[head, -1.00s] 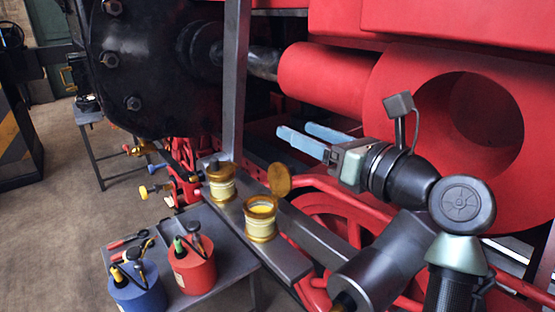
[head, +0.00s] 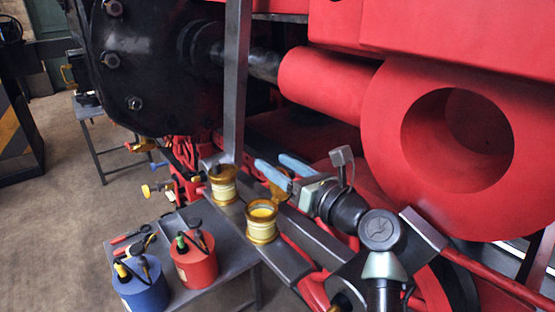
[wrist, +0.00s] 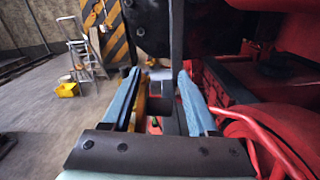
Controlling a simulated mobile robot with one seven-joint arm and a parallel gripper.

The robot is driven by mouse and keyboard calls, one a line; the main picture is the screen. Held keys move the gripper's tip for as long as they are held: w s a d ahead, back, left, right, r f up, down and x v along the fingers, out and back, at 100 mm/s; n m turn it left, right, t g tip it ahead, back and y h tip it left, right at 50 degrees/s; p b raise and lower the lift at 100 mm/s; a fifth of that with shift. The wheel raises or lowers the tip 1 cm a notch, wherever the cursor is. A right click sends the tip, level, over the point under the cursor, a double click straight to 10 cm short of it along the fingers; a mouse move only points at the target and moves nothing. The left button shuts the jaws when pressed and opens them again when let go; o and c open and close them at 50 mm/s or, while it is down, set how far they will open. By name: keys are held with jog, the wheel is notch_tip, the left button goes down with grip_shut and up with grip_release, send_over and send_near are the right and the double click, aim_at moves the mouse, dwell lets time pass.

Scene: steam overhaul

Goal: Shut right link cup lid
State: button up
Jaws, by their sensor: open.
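The right link cup (head: 261,222) is a brass cup with a pale band and yellow contents at its open top. Its brass lid (head: 277,184) stands raised on the far side of the mouth, partly hidden behind my gripper. In the wrist view, a golden edge shows between the fingers (wrist: 157,80), close to the left one.
A grey upright bar (head: 236,90) rises just behind the left cup. Red engine parts and a large red cylinder (head: 385,150) stand behind and right. A low table holds a red can (head: 195,262), a blue can (head: 140,288) and hand tools.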

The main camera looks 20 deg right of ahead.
jog(key=shift+w, duration=0.15)
jog(key=shift+c, duration=0.2)
grip_shut()
jog(key=shift+a+n, duration=0.2)
jog(key=shift+n, duration=0.2)
dwell(0.5)
jog(key=shift+s+a+r+n+p, duration=0.15)
jog(key=shift+s+a+n+p, duration=0.2)
jog(key=shift+n, duration=0.5)
jog(key=shift+a+r+n+p, duration=0.15)
jog(key=shift+a+n, duration=0.3)
jog(key=shift+n, duration=0.4)
jog(key=shift+s+a+f+n+b, duration=0.35)
jog(key=shift+a+n+b, duration=0.55)
jog(key=shift+n, duration=1.15)
jog(key=shift+s+a+f+n+b, duration=0.35)
jog(key=shift+a+n+b, duration=0.55)
jog(key=shift+n, duration=1.2)
jog(key=shift+s+a+f+n+b, duration=0.2)
jog(key=shift+a+f+n+b, duration=0.5)
jog(key=shift+n, duration=1.35)
jog(key=shift+a+r+b, duration=0.1)
jog(key=shift+r+b, duration=0.05)
jog(key=shift+b, duration=0.35)
